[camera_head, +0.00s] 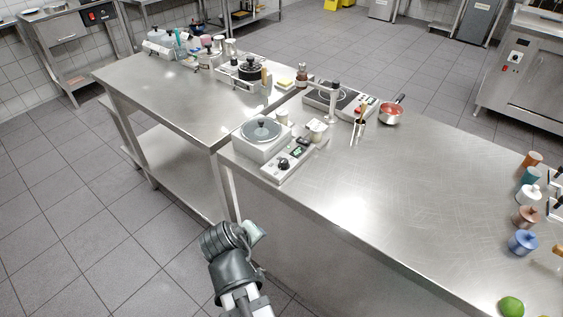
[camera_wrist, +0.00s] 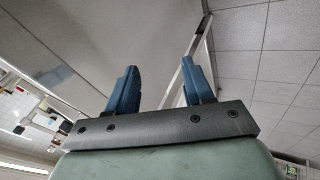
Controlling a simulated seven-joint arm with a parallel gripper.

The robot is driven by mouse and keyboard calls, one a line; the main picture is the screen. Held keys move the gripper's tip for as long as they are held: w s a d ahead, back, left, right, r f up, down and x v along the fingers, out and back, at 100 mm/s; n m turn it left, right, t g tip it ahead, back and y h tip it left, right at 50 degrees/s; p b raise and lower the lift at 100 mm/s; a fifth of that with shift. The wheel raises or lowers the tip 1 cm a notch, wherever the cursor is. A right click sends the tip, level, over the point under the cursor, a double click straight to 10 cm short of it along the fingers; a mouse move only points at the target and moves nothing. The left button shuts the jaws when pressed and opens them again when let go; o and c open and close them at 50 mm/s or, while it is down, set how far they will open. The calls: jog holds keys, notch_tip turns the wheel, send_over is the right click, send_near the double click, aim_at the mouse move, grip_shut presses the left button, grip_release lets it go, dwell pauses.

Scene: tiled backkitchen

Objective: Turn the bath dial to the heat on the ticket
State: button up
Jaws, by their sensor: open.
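The dial's setting is too small to read. I cannot make out a ticket for certain. My gripper (camera_head: 252,232) is below and in front of the counter edge, apart from the dial. In the wrist view its two blue fingers (camera_wrist: 155,92) stand wide apart with nothing between them.
A small pot (camera_head: 317,131) stands right of the bath. Behind are a hot plate (camera_head: 330,98) and a red pan (camera_head: 391,113). Several jars and a lime (camera_head: 511,307) line the right side. The counter's middle (camera_head: 400,180) is clear. A second counter (camera_head: 150,95) stands left.

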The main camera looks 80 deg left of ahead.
notch_tip(320, 180, up, 6)
jog(key=s+a+n+y, duration=0.2)
jog(key=n, duration=0.1)
jog(key=n+t+y, duration=0.3)
jog(key=n+t, duration=0.1)
jog(key=n, duration=0.9)
send_near(283, 161)
jog(key=s+d, duration=0.3)
jog(key=d, duration=0.1)
jog(key=r+n, duration=0.1)
jog(key=n, duration=0.5)
jog(key=shift+t, duration=0.3)
jog(key=x, duration=1.4)
jog(key=shift+a+r, duration=0.15)
jog(key=shift+r, duration=0.3)
grip_shut()
